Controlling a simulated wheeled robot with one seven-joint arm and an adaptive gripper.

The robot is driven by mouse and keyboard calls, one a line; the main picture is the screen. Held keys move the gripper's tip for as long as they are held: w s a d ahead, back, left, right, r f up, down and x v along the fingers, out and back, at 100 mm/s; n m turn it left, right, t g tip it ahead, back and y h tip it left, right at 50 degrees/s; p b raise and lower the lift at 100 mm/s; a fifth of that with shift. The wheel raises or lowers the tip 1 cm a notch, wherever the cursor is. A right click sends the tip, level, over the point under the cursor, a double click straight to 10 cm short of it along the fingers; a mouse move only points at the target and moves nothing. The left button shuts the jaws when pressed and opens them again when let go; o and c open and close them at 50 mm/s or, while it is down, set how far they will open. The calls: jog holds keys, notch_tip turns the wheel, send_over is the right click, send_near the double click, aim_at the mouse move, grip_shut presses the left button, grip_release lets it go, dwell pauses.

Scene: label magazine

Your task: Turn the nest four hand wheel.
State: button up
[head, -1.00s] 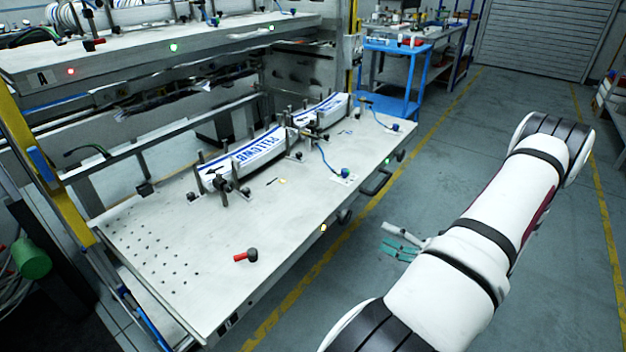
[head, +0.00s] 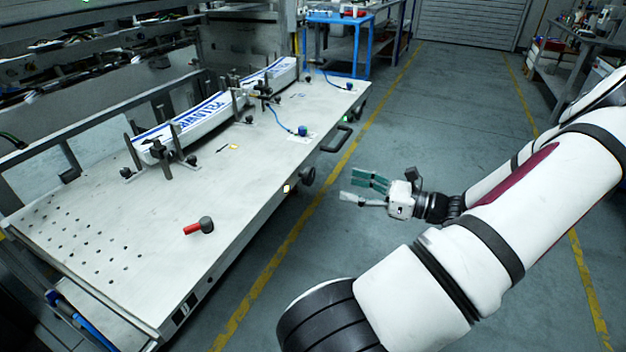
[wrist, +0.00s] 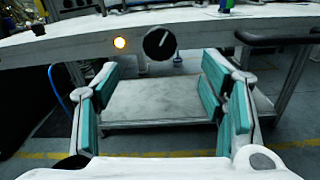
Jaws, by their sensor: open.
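A round black hand wheel (head: 307,176) with a pale line on its face sits on the front edge of the pull-out table. It also shows in the wrist view (wrist: 159,43), upper middle, its line tilted slightly right of upright. I cannot read a nest number by it. My gripper (head: 360,189) is open and empty over the aisle, to the right of the wheel and apart from it. In the wrist view its teal-padded fingers (wrist: 160,82) stand wide apart, with the wheel above the gap between them.
An amber light (head: 286,188) is left of the wheel; a dark pull handle (head: 337,139) and green light (head: 345,119) are farther right. The tabletop (head: 150,240) bears a red-handled black knob (head: 206,225) and white label stacks (head: 185,120). The aisle floor is clear.

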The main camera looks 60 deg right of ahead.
aim_at(312, 176)
jog(key=w, duration=0.3)
jog(key=w+b, duration=0.1)
jog(key=w, duration=0.3)
jog(key=w+a+b, duration=0.1)
jog(key=w, duration=0.2)
jog(key=shift+w, duration=0.35)
jog(key=c, duration=1.2)
